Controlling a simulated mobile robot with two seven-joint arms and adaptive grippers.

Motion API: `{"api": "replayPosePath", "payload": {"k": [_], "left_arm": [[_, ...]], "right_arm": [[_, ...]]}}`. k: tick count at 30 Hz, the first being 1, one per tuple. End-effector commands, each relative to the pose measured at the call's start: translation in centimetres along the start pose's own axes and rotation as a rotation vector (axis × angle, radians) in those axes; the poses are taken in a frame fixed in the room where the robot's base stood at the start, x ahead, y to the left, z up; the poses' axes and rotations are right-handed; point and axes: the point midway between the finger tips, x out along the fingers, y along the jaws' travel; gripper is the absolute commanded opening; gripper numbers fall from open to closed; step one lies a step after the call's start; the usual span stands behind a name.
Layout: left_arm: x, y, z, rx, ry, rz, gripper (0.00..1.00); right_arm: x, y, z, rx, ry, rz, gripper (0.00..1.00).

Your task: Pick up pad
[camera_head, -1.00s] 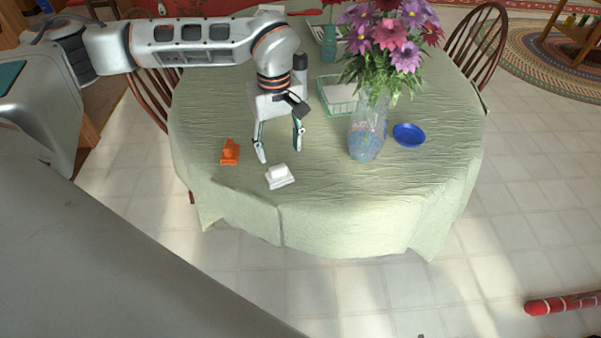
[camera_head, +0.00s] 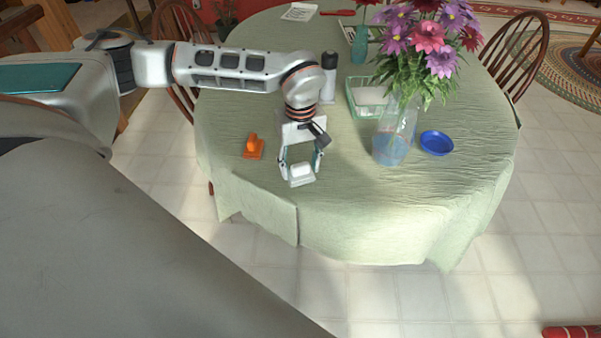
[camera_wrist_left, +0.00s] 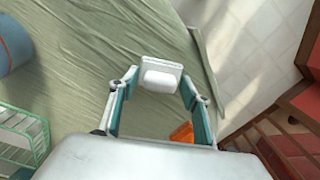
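A white pad (camera_head: 301,174) with a raised block on top lies on the green tablecloth near the table's front edge. It also shows in the left wrist view (camera_wrist_left: 160,76). My left gripper (camera_head: 301,165) points down at it with its fingers spread, one on each side of the pad. In the left wrist view the fingertips (camera_wrist_left: 159,80) stand beside the pad's two ends. Whether they touch it I cannot tell. My right gripper is not in view.
An orange object (camera_head: 254,148) lies just left of the gripper. To the right stand a glass vase (camera_head: 394,140) with flowers, a blue dish (camera_head: 437,143) and a green wire basket (camera_head: 364,98). The tablecloth in front of the vase is clear.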

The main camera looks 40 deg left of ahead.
Motion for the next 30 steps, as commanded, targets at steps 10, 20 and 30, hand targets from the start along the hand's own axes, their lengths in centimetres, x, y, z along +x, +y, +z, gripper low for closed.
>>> {"api": "replayPosePath", "payload": {"k": [10,20,30], "left_arm": [[0.0,0.0,0.0,0.001,0.0,0.0,0.11],[-1.6,0.1,-0.1,0.002,0.003,0.004,0.11],[-9.3,0.1,-0.1,0.001,0.005,0.007,0.11]], "right_arm": [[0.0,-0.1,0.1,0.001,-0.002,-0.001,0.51],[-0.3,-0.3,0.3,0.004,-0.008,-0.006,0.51],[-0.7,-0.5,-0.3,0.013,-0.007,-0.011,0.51]]}}
